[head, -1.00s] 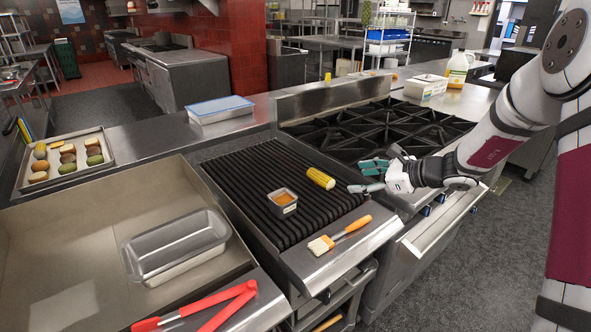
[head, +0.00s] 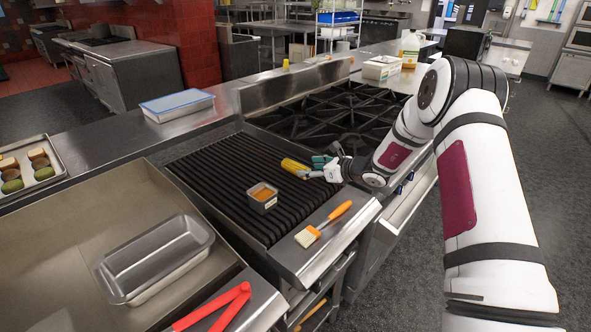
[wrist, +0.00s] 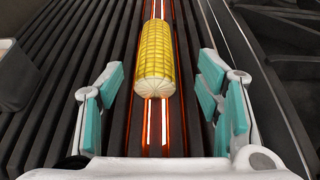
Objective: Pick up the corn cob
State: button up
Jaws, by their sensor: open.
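The yellow corn cob (head: 294,166) lies on the dark ribbed grill (head: 228,196) near its right side. In the wrist view the corn cob (wrist: 155,62) lies lengthwise along the bars, over a glowing orange strip, its pale cut end facing me. My gripper (head: 316,168) is at the right end of the cob in the head view. In the wrist view my gripper (wrist: 163,100) is open, with teal pads left and right. The cob's near end lies between the finger lines, with gaps on both sides, and most of it extends ahead of the pads.
A small container of orange sauce (head: 262,196) stands on the grill left of the cob. A brush (head: 323,224) lies on the front ledge. A metal loaf pan (head: 155,262) and red tongs (head: 215,310) are at the left. A burner stove (head: 350,115) adjoins on the right.

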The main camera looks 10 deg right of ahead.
aim_at(305, 168)
jog(key=x, duration=0.4)
jog(key=shift+s+a+r, duration=0.1)
jog(key=shift+a, duration=0.25)
jog(key=shift+w+a+f, duration=0.2)
jog(key=shift+w+a, duration=0.05)
jog(key=shift+w, duration=0.2)
jog(key=c, duration=1.3)
